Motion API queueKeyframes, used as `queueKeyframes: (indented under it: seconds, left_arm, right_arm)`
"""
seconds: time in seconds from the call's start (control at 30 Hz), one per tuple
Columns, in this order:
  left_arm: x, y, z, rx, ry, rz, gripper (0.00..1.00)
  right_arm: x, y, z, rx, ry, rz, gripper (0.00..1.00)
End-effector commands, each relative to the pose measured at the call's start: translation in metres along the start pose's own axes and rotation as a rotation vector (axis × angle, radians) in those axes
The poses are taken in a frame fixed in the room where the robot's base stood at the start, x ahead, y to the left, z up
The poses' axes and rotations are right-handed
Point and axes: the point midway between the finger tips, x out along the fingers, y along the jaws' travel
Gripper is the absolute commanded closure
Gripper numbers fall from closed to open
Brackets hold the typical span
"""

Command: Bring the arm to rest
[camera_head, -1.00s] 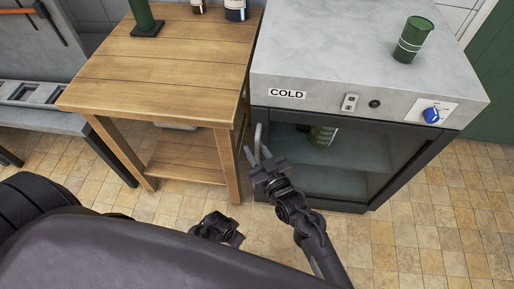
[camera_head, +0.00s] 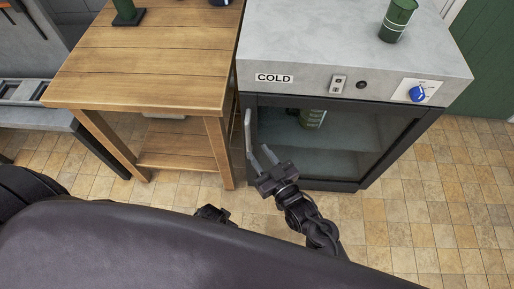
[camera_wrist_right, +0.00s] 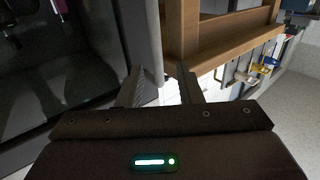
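My right gripper (camera_head: 257,149) is in front of the lower left of the cold cabinet, just right of the upright grey door handle (camera_head: 247,131). Its two fingers are apart with nothing held between them. In the right wrist view the open fingers (camera_wrist_right: 161,68) also show, with the grey handle beyond them, close to the left finger. I cannot tell whether a finger touches it. A dark part of my left arm (camera_head: 212,213) peeks over my body's edge; its fingers are hidden.
The cold cabinet (camera_head: 330,52) has a glass door that looks shut, with a green container (camera_head: 311,118) inside. A green cup (camera_head: 397,20) stands on top. A wooden table (camera_head: 150,60) is close on the left. Tiled floor (camera_head: 420,220) is free at the right.

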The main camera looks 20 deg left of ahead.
Motion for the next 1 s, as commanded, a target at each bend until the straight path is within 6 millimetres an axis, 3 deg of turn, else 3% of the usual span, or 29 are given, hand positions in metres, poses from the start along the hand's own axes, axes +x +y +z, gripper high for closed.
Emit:
queueKeyframes:
  seconds: [0.47, 0.57, 0.67, 0.77, 0.9, 1.0]
  left_arm:
    - [0.000, 0.000, 0.000, 0.001, 0.000, 0.000, 0.64]
    - [0.000, 0.000, 0.000, 0.001, 0.001, 0.000, 0.64]
    - [0.000, 0.000, 0.000, 0.001, 0.000, 0.000, 0.64]
    - [0.000, 0.000, 0.000, 0.001, 0.000, 0.000, 0.64]
    - [0.000, 0.000, 0.000, 0.001, 0.000, 0.000, 0.64]
    - [0.000, 0.000, 0.000, 0.001, 0.000, 0.000, 0.64]
  right_arm:
    - [0.000, 0.000, 0.000, 0.000, -0.001, 0.001, 0.68]
    - [-0.004, 0.006, 0.011, 0.005, -0.039, 0.017, 0.68]
    - [-0.018, 0.022, 0.042, 0.024, -0.159, 0.068, 0.68]
    - [-0.049, 0.047, 0.093, 0.066, -0.359, 0.151, 0.68]
    - [-0.120, 0.075, 0.168, 0.156, -0.678, 0.280, 0.68]
    - [-0.173, 0.085, 0.206, 0.225, -0.869, 0.355, 0.68]
